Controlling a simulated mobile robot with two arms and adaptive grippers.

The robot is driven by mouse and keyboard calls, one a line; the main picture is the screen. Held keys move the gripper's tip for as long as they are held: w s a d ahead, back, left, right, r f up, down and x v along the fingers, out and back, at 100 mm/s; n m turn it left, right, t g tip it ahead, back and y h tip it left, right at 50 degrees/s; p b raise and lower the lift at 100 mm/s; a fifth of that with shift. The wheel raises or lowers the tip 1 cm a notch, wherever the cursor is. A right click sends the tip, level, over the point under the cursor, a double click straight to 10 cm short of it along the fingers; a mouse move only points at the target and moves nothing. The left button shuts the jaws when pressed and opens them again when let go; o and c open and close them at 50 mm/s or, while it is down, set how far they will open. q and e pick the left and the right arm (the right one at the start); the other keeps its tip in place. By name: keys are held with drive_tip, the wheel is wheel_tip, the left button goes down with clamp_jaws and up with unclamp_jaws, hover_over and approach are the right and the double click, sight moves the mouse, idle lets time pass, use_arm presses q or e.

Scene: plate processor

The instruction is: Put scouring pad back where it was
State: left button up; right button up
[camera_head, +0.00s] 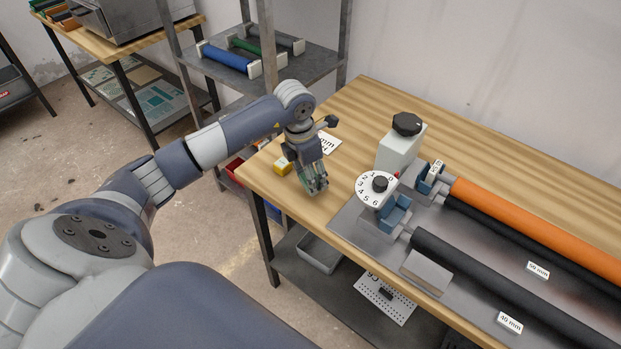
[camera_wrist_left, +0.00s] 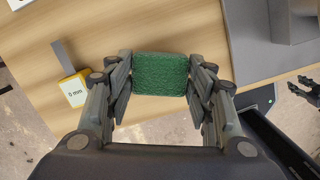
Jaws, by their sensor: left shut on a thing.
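The green scouring pad (camera_wrist_left: 161,74) shows in the left wrist view between the two fingers of my left gripper (camera_wrist_left: 160,82), which is shut on it. In the head view my left gripper (camera_head: 316,188) points down over the near left part of the wooden table (camera_head: 352,108), and only a little green shows between its fingers. The wood surface lies below the pad, near the table's edge. I cannot tell whether the pad touches the wood. My right gripper does not show in the head view.
A grey tray (camera_head: 320,250) is on the shelf below.

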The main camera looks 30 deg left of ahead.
sight(304, 181)
use_arm(q)
wheel_tip(304, 181, down, 2)
drive_tip(key=shift+f+p, duration=0.1)
drive_tip(key=shift+p, duration=0.25)
drive_tip(key=shift+f+b, duration=0.3)
drive_tip(key=o, duration=1)
drive_tip(key=shift+r, duration=0.15)
drive_tip(key=shift+r, duration=0.25)
drive_tip(key=r, duration=0.3)
drive_tip(key=s+r+b, duration=0.1)
drive_tip(key=r, duration=0.6)
drive_tip(key=shift+s+a+r, duration=0.25)
drive_tip(key=shift+a, duration=0.1)
drive_tip(key=shift+s+r, duration=0.1)
drive_tip(key=shift+r, duration=0.4)
